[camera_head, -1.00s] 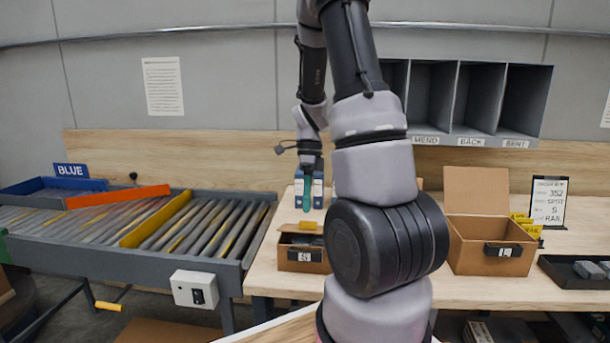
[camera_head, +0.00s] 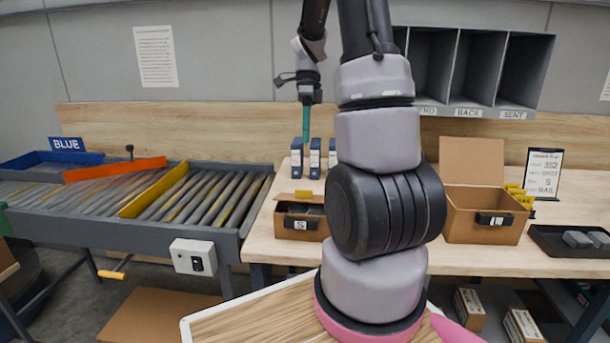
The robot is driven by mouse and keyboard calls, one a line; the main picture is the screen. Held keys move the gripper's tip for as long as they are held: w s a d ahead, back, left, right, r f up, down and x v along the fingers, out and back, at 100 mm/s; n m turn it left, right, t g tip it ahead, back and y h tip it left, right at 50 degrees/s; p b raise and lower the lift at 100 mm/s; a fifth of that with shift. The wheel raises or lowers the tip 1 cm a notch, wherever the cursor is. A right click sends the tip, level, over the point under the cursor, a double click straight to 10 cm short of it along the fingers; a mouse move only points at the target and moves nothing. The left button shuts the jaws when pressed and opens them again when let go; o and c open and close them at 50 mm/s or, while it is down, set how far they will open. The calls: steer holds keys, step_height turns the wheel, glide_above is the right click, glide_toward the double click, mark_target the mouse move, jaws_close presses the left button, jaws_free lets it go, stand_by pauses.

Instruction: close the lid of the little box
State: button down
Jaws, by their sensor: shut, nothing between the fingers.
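The little box (camera_head: 296,227) is a small brown carton marked S, near the front edge of the bench. Its lid (camera_head: 287,196) is open, tilted up at the back with a yellow tab on its edge, and the dark inside shows in front of it. My gripper (camera_head: 306,140) has shut teal fingers pointing down. It is empty, up above and apart from the lid, in front of the blue binders as seen here. My own arm link hides the bench right of the box.
Blue and white binders (camera_head: 315,158) stand behind the box. A larger open carton marked L (camera_head: 484,224), a sign (camera_head: 543,173) and a dark tray (camera_head: 570,241) are to the right. A roller conveyor (camera_head: 210,205) stands left. Grey pigeonholes (camera_head: 480,70) hang above.

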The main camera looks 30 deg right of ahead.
mark_target(304, 194)
steer(key=x, duration=1.2)
steer(key=shift+f, duration=0.3)
